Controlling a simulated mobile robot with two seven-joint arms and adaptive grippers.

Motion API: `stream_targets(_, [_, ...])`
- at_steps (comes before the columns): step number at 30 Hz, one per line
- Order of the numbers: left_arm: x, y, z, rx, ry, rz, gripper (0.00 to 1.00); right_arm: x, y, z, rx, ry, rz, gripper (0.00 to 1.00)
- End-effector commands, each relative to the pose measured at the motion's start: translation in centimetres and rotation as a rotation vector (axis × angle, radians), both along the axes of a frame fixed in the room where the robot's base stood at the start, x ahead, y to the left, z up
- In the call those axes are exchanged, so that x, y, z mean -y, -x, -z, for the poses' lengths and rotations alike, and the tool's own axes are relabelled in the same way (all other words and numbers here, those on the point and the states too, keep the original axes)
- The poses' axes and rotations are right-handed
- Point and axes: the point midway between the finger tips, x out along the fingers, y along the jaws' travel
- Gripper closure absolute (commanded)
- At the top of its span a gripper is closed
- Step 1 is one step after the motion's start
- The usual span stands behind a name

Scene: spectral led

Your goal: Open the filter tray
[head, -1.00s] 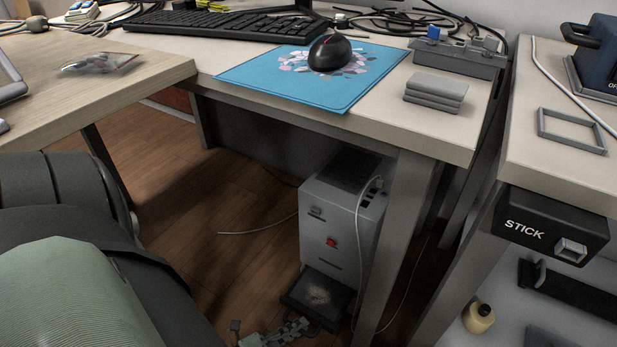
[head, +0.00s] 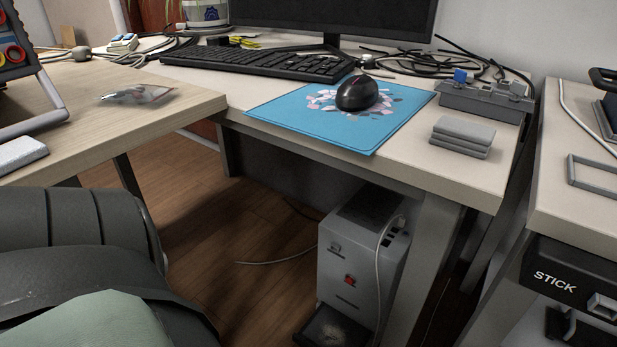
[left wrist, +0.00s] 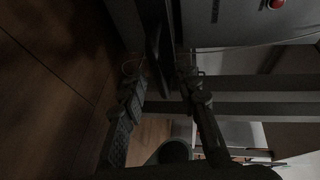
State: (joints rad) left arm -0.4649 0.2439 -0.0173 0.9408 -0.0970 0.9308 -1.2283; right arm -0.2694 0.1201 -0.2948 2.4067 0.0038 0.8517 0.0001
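The grey tower unit (head: 350,262) stands on the floor under the desk. Its black filter tray (head: 333,328) sticks out at the bottom front, with a pale dusty patch on its top; its near end is cut off by the picture's lower edge. In the left wrist view, the tray (left wrist: 157,50) shows as a dark edge-on slab. My left gripper (left wrist: 160,78) has its two fingers apart, one on each side of the slab's near end, with visible gaps. My left gripper is outside the head view. My right gripper is in neither view.
A desk leg (head: 425,265) stands close to the right of the tower. A white cable (head: 381,265) hangs down the tower's side. A dark chair (head: 85,240) fills the lower left. The wooden floor (head: 225,220) left of the tower is open.

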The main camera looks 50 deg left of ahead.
Motion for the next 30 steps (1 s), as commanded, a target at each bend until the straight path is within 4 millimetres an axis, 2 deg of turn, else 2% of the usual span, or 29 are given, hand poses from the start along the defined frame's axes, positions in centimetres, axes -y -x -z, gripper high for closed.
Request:
stream_targets(1, [-0.2, 1.2, -0.1, -0.005, -0.001, -0.001, 0.69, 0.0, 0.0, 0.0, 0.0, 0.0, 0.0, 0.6])
stream_targets(6, [-0.8, 4.8, -0.8, -0.005, -0.001, -0.001, 0.69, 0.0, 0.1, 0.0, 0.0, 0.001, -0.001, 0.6])
stream_targets(13, [-1.5, 8.6, -1.6, -0.004, -0.001, -0.001, 0.69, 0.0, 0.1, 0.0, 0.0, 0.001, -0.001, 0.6])
stream_targets(19, [-1.7, 9.8, -1.9, -0.002, -0.001, -0.001, 0.69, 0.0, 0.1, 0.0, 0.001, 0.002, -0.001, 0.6])
stream_targets(30, [-1.7, 9.9, -1.9, -0.002, -0.001, -0.001, 0.69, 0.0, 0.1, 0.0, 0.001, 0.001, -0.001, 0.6])
